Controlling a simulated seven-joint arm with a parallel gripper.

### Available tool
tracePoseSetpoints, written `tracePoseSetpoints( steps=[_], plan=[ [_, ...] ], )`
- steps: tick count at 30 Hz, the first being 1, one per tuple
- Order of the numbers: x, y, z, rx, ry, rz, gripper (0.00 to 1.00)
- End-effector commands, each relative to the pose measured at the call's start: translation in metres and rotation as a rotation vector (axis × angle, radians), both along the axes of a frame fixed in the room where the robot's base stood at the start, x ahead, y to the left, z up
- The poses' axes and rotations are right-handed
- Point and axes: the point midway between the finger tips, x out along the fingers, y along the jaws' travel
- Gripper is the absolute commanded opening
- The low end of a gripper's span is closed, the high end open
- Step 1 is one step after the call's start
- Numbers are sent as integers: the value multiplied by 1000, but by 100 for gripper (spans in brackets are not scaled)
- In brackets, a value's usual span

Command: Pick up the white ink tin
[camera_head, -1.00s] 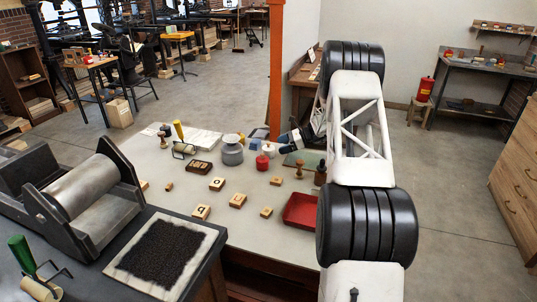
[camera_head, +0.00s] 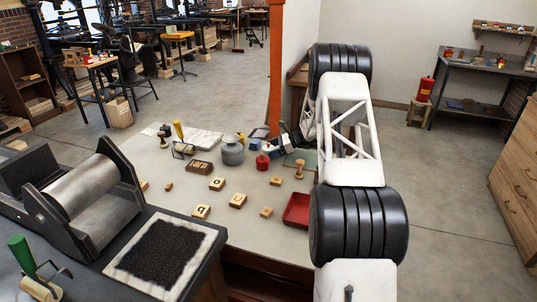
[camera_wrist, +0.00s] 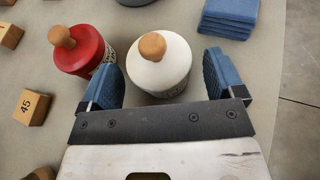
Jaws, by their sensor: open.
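The white ink tin (camera_wrist: 158,73) has a round wooden knob on its lid and stands upright on the table. In the wrist view my gripper (camera_wrist: 165,75) is open, with one blue finger pad on each side of the tin. The left pad is close to the tin's side; a gap shows on the right. I cannot tell whether either pad touches it. In the head view my gripper (camera_head: 272,150) is low at the table's back edge, and the white tin is mostly hidden by it.
A red ink tin (camera_wrist: 79,50) stands just left of the left finger; it also shows in the head view (camera_head: 262,163). Folded blue cloths (camera_wrist: 229,17) lie beyond the right finger. Wooden type blocks (camera_head: 238,201), a grey container (camera_head: 232,152) and a red tray (camera_head: 297,210) are nearby.

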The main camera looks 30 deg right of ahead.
Motion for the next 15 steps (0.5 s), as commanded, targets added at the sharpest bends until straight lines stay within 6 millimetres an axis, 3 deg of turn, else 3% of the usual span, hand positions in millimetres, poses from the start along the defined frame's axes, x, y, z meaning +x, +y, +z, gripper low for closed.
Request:
tracePoseSetpoints(
  steps=[6,15],
  plan=[
    [7,17,-7,1,0,0,88],
    [8,18,-8,0,0,-1,88]
  ],
)
